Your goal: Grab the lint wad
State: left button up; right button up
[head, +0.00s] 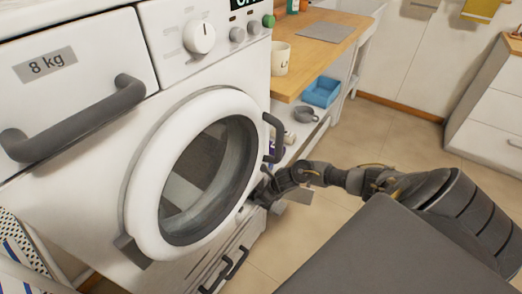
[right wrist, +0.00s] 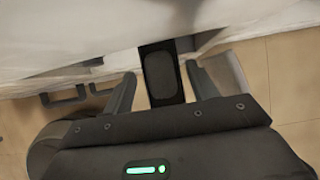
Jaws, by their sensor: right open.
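A dark grey rounded piece (right wrist: 160,75) sits in a narrow black recess in the white machine front in the right wrist view; I cannot tell for sure whether it is the lint wad. My right gripper (right wrist: 160,82) is open, with one finger on each side of the grey piece and visible gaps. In the head view my right gripper (head: 261,193) is at the lower right of the round door, at the washing machine's front (head: 90,190); the arm hides the recess there. My left gripper is not in view.
The round door (head: 137,190) is shut, with a dark handle (head: 273,137) above my right gripper. A small flap (head: 299,195) stands out right of the gripper. Drawer handles (head: 236,264) are below. A wooden table (head: 310,45) and blue tray (head: 321,92) stand behind. Floor to the right is free.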

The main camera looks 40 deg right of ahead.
jog(key=c, duration=1)
jog(key=shift+c, duration=0.3)
jog(key=shift+r, duration=0.15)
jog(key=shift+r, duration=0.25)
notch_tip(320, 180, up, 2)
jog(key=shift+r, duration=0.1)
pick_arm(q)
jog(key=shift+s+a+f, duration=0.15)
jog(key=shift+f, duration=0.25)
pick_arm(e)
jog(key=s+d+r, duration=0.8)
jog(key=s+r, duration=0.2)
jog(key=s, duration=0.1)
jog(key=shift+s+d, duration=0.15)
jog(key=shift+s, duration=0.05)
